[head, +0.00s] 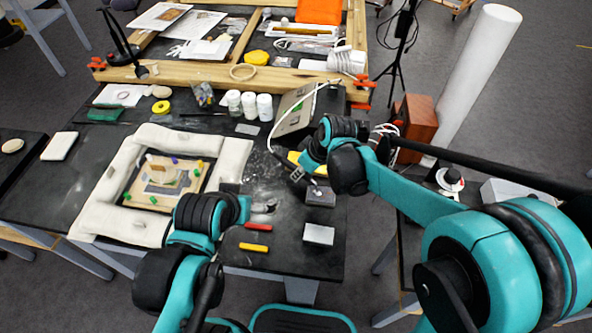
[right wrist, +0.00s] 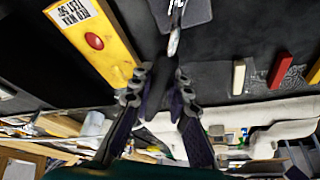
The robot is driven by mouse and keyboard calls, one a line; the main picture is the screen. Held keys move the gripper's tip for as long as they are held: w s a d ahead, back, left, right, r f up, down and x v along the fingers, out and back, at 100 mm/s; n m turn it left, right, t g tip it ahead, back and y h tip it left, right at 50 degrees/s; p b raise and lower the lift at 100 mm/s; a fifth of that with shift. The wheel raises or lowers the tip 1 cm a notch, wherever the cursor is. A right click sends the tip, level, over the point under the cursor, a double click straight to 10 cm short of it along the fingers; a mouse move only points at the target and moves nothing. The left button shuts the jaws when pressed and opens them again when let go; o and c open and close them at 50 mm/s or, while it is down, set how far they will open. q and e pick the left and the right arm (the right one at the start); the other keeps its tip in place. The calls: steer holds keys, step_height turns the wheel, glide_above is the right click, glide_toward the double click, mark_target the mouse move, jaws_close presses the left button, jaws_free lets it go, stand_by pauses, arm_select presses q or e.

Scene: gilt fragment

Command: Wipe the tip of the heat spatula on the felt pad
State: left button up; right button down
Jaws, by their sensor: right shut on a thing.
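My right gripper (head: 298,172) is shut on the heat spatula, whose white cable runs up and back. The spatula's metal end (head: 317,187) reaches over the dark grey felt pad (head: 321,199). In the right wrist view my right gripper's fingers (right wrist: 158,82) close around the dark handle, and the metal shaft (right wrist: 173,43) extends over the felt pad (right wrist: 197,11). I cannot tell whether the tip touches the pad. My left gripper (head: 264,210) is low over the table, left of the pad, apparently open and empty.
A light grey block (head: 318,235) is in front of the pad. Red (head: 257,227) and yellow (head: 254,247) sticks lie nearby. A padded frame (head: 229,160) stands left. White jars (head: 249,105) stand behind.

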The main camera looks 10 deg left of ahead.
steer(key=shift+d, duration=0.2)
steer(key=shift+d, duration=0.9)
steer(key=shift+a, duration=0.15)
steer(key=shift+a, duration=0.9)
steer(key=shift+a, duration=0.1)
steer(key=shift+a, duration=0.9)
steer(key=shift+d, duration=0.15)
steer(key=shift+d, duration=0.9)
